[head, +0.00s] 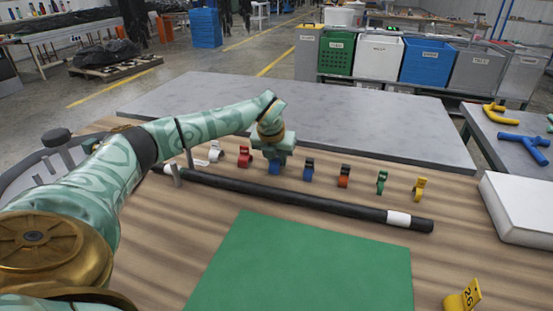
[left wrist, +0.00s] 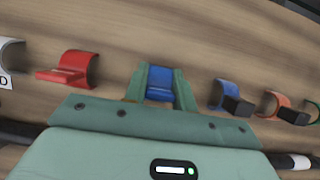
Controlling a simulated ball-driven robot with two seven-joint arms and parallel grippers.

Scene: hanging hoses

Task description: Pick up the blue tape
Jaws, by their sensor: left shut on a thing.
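The blue tape (left wrist: 160,82) is a blue curved piece between the two fingers of my left gripper (left wrist: 159,88) in the left wrist view. The fingers are shut on it, one on each side. In the head view my left gripper (head: 273,158) points down over the row of small pieces, and the blue tape (head: 274,168) shows just below it. I cannot tell whether it is off the table. A second blue piece with a black part (head: 308,168) stands to its right, apart from the gripper. My right gripper is not in view.
A red piece (head: 244,157) and a white piece (head: 215,152) stand to the left. Orange (head: 344,175), green (head: 382,182) and yellow (head: 420,187) pieces stand to the right. A black hose (head: 310,203) lies in front, then a green mat (head: 305,265).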

